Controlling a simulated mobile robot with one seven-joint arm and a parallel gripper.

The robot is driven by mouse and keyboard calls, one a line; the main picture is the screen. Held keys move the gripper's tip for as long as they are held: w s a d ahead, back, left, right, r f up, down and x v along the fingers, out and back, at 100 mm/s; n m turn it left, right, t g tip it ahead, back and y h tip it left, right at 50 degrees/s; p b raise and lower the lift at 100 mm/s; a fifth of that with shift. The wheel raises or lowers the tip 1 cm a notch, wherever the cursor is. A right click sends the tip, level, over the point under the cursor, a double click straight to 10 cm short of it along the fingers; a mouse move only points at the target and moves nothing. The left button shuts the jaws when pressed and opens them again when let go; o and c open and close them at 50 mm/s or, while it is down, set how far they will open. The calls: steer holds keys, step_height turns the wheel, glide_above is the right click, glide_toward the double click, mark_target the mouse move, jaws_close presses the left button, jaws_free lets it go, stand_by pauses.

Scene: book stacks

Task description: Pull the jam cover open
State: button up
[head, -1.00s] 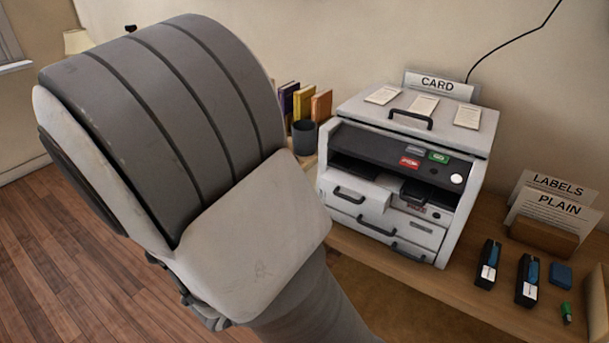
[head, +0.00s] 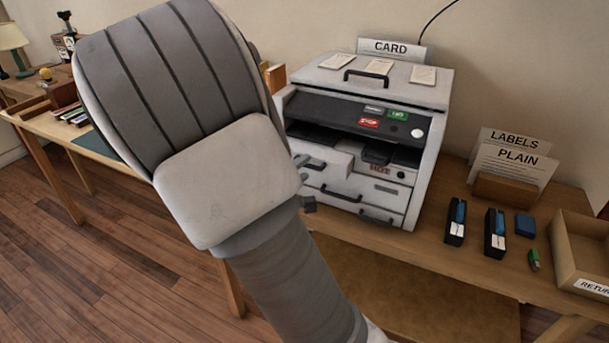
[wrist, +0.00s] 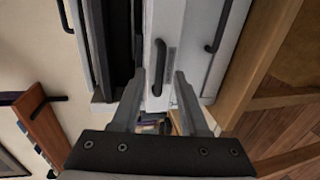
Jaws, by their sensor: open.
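The printer (head: 430,150) is a white and dark machine on the table, with a white front panel (head: 336,160) under the dark control strip. This panel appears to be the jam cover; no label confirms it. In the wrist view a black bar handle (wrist: 159,66) stands on a white panel (wrist: 151,25), and it lies between my fingertips. My gripper (wrist: 160,78) is open, its fingers on either side of the handle; I cannot tell whether they touch it. In the head view my arm hides most of my gripper (head: 307,183), at the printer's left front.
A "HOT" label (head: 380,169) marks the recess beside the panel. Drawers with black handles (head: 377,217) lie below. Floor is clear at left.

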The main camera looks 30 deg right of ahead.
steer(key=shift+w+d+f, duration=0.1)
steer(key=shift+w+d, duration=0.35)
steer(key=shift+d, duration=0.1)
jaws_close()
stand_by(1.1)
